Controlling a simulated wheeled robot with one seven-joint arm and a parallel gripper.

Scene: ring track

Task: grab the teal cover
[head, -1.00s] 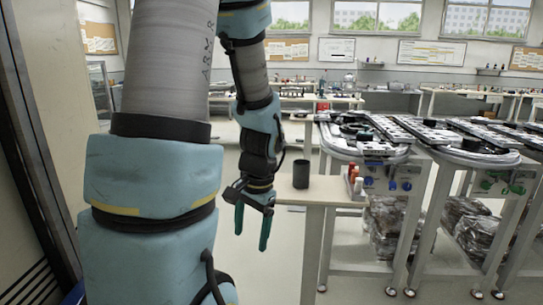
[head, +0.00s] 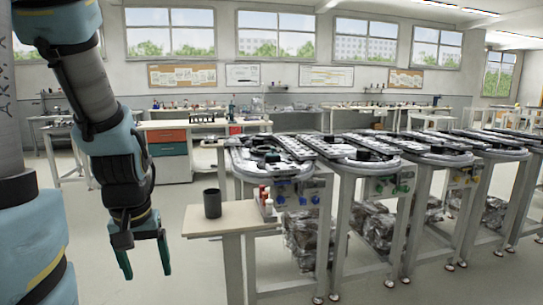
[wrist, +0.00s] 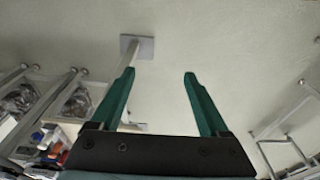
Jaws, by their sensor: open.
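My gripper (head: 147,270) hangs at the left of the head view, pointing down, left of and nearer than a small table. Its two green fingers are apart with nothing between them, as the wrist view (wrist: 159,75) also shows, with bare floor beyond. Several ring tracks stand in a row at the centre and right, the nearest (head: 270,170) carrying dark parts too small to tell apart.
A dark cup (head: 212,203) stands on the small wooden table (head: 235,218), beside red and white bottles (head: 265,201). A cabinet with red and teal drawers (head: 168,149) is behind. Wrapped bundles (head: 303,240) lie under the tracks. The floor in front is clear.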

